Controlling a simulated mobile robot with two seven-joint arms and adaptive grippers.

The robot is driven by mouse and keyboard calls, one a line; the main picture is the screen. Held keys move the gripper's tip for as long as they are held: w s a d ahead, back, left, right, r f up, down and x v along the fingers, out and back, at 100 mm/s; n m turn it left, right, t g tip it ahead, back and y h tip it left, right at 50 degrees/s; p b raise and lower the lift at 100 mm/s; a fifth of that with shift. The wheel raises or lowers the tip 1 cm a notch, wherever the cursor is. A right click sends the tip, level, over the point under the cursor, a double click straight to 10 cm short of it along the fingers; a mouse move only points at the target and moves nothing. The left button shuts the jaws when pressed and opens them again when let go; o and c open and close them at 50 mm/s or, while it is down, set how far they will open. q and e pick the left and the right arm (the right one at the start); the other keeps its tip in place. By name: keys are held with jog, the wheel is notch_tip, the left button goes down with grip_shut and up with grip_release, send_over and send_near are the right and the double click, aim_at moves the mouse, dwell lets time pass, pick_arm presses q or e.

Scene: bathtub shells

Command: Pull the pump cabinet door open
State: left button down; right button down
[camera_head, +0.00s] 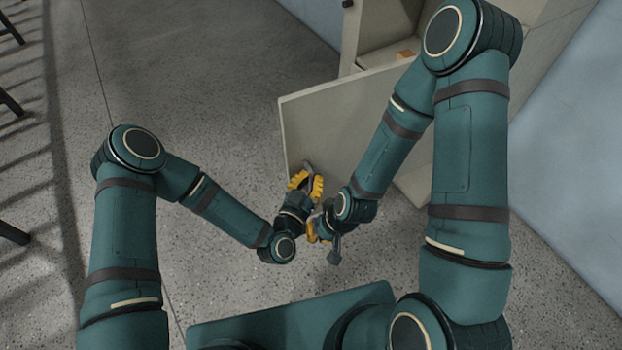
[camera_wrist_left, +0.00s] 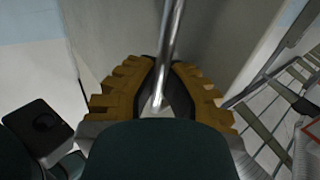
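The pale cabinet door (camera_head: 330,115) stands swung out from the cabinet (camera_head: 545,40), so part of the inside shows behind it. My left gripper (camera_head: 306,182) is at the door's lower free corner. In the left wrist view its yellow fingers (camera_wrist_left: 162,92) close in on both sides of the metal bar handle (camera_wrist_left: 172,45), which runs between the dark pads. My right gripper (camera_head: 314,231) is just below the left one, in front of the door and apart from the handle. Its fingers are mostly hidden by its own wrist.
A small orange-brown object (camera_head: 405,54) shows inside the cabinet. A blue-grey wall (camera_head: 570,150) stands at the right. The speckled floor (camera_head: 200,70) left of the door is clear. Dark railing-like bars (camera_head: 20,110) stand at the far left.

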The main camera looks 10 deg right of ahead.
pick_arm(q)
jog(key=shift+a, duration=0.1)
jog(key=c, duration=1)
grip_release()
notch_tip(320, 180, up, 10)
